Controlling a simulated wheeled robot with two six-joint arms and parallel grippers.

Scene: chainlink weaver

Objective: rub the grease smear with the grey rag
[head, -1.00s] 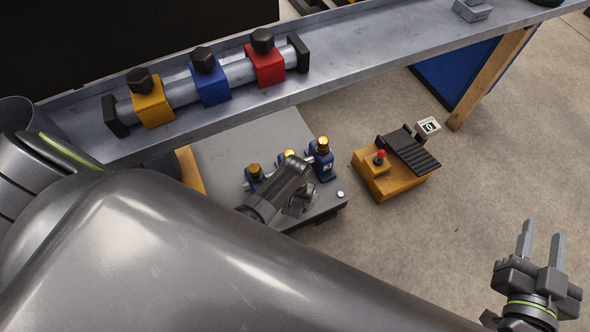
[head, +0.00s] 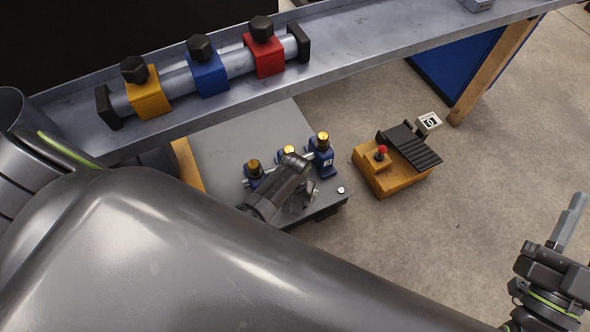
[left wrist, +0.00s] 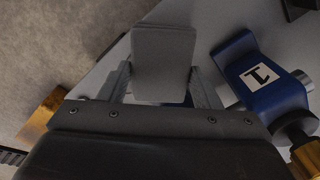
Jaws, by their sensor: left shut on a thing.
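My left gripper (head: 300,202) is low over the grey platform, beside the blue clamps with gold knobs. In the left wrist view its two fingers (left wrist: 162,82) are shut on a flat grey pad with rounded corners, the grey rag (left wrist: 165,50). The pad sticks out past the fingertips, over the pale grey surface. I cannot tell whether it touches that surface. I cannot make out the grease smear in either view. My right gripper (head: 568,225) is at the right edge of the head view, seen edge-on, over the floor and away from the platform.
The grey platform (head: 225,130) has a free area behind the clamps. A yellow pedal unit (head: 385,178) stands on the floor. A metal shelf (head: 380,60) carries a pipe with coloured clamps.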

